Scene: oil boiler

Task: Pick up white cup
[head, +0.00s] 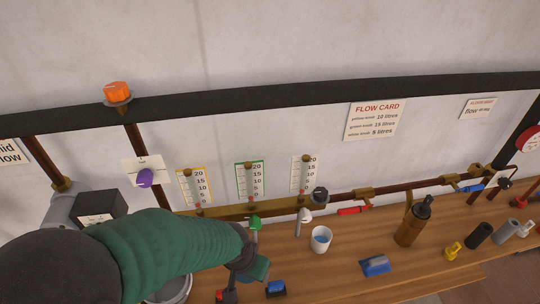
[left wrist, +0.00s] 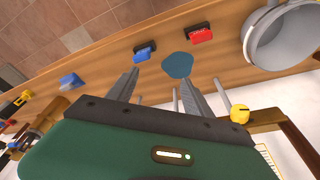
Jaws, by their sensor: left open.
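The white cup (head: 321,246) stands upright on the wooden bench with blue contents. It does not clearly show in the left wrist view. My left arm, in a green sleeve, reaches in from the left in the head view. My left gripper (head: 252,266) is over the bench to the left of the cup, apart from it. In the left wrist view my left gripper (left wrist: 162,88) has its two grey fingers spread. A flat teal shape (left wrist: 178,65) shows near the fingertips; I cannot tell what it is. My right gripper is not in view.
A blue box (left wrist: 144,53), a red box (left wrist: 200,33) and a metal pot (left wrist: 288,50) are near the gripper.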

